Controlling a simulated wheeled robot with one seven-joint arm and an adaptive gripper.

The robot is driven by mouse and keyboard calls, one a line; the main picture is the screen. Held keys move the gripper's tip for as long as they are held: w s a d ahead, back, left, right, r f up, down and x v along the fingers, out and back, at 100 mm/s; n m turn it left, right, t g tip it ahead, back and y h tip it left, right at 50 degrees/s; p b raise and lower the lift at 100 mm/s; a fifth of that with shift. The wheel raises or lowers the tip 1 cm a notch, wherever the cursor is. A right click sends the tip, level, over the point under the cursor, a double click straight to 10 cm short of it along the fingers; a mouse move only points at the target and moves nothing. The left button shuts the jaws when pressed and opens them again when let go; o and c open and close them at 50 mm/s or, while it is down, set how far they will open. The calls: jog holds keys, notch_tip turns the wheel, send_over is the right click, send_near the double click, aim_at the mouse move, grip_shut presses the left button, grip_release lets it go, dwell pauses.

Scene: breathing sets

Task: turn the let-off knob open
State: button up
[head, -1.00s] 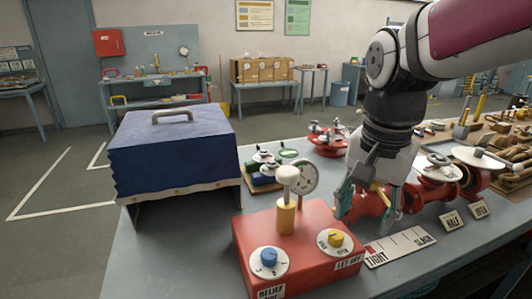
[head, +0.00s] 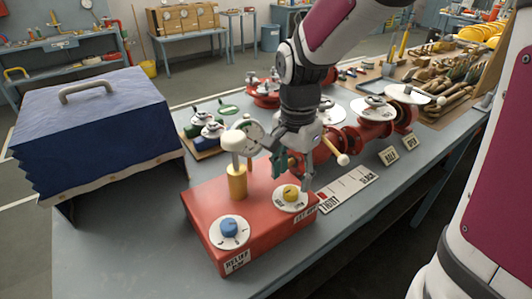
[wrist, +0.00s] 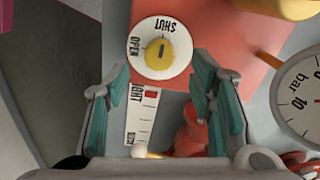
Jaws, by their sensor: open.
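The let-off knob (head: 291,192) is a small yellow knob on a white dial, on the right part of the red box (head: 205,200). In the wrist view the yellow knob (wrist: 161,54) shows whole, with OPEN and SHUT printed on its dial. Its dark mark points toward the SHUT side. My gripper (head: 295,176) is open above and just behind the knob. In the wrist view my gripper (wrist: 161,68) has its teal-padded fingers on either side of the dial's lower edge, with nothing between the pads. I cannot tell the height gap exactly.
A blue relief knob (head: 229,228) and a yellow post with a white top (head: 236,180) stand on the same box. A pressure gauge (wrist: 298,98) is close by. Red pipework (head: 370,135) lies behind to the right, and a blue covered case (head: 95,125) stands left.

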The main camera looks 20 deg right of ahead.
aim_at(291, 190)
jog(key=shift+f, duration=2.1)
jog(key=c, duration=1.2)
